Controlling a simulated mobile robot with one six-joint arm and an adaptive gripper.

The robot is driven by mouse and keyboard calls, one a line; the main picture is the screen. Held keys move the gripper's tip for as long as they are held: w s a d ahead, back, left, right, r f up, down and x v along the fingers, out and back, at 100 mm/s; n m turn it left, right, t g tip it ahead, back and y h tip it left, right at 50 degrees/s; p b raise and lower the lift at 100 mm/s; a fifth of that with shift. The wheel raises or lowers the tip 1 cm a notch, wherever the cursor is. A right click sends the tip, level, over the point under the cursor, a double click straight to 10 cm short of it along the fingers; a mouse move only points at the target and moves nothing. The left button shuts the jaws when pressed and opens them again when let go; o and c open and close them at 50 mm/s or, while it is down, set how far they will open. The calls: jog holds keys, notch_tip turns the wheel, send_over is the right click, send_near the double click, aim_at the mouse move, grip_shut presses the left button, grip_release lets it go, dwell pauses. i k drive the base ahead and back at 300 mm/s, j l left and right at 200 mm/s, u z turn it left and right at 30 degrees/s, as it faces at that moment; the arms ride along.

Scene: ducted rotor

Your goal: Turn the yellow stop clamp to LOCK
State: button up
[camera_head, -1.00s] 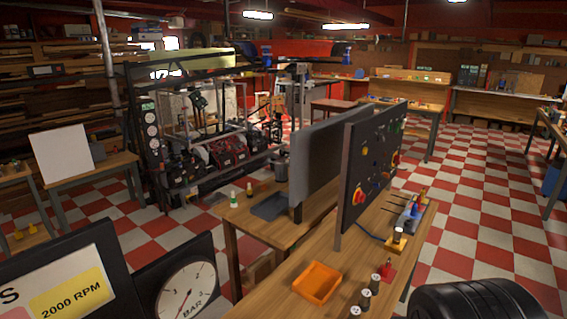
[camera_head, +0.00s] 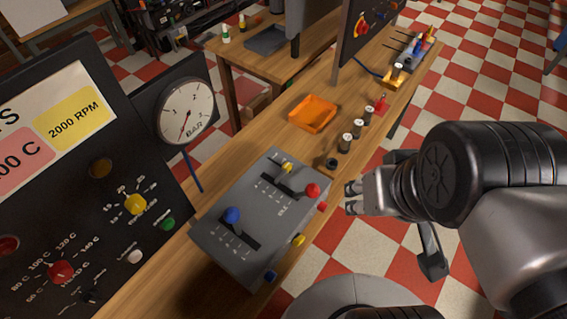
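A grey control box (camera_head: 215,245) with slotted levers stands on the wooden bench. It carries a small yellow knob (camera_head: 287,167) at the far end of its top and another yellow knob (camera_head: 299,240) on its right side. I cannot tell which is the stop clamp, and no LOCK lettering is readable. My gripper (camera_head: 352,198) is just right of the box, apart from the yellow knobs. Its fingertips point left with a gap between them, and nothing shows in it.
A gauge panel (camera_head: 187,112) and a dark panel with a yellow selector (camera_head: 135,203) stand left of the box. An orange tray (camera_head: 314,113) and several small cylinders (camera_head: 347,143) lie beyond it. A dark board (camera_head: 362,35) stands farther back.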

aim_at(299, 239)
jog(key=j+u, duration=0.2)
jog(key=u, duration=0.55)
jog(key=k+j+u, duration=0.25)
jog(key=j, duration=0.25)
